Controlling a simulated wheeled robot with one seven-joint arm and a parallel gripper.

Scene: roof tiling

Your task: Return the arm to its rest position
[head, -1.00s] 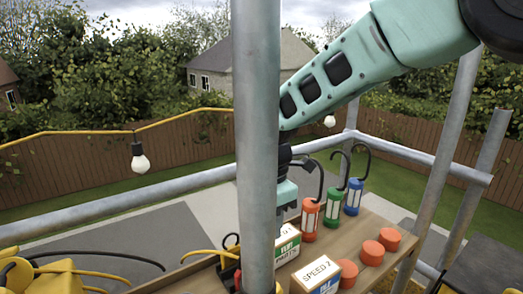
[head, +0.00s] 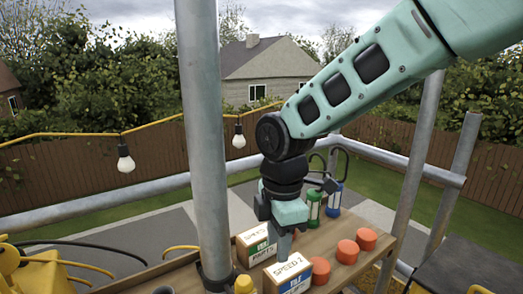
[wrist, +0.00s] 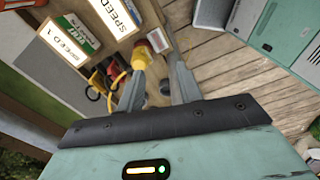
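My teal arm (head: 375,75) reaches down from the upper right in the head view. My gripper (head: 284,232) hangs at its end, above the wooden shelf and just in front of the boxes. In the wrist view my gripper's two grey fingers (wrist: 158,82) stand apart with a gap between them, and nothing is seen held. A yellow item with a red part (wrist: 142,55) shows beyond the fingertips, lower down.
A steel pole (head: 203,150) stands left of my gripper. The wooden shelf (head: 335,272) holds labelled boxes (head: 290,274), orange discs (head: 347,251) and lanterns (head: 333,198). A second pole (head: 411,160) rises at right. Bulbs (head: 125,160) hang from a yellow cable at left.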

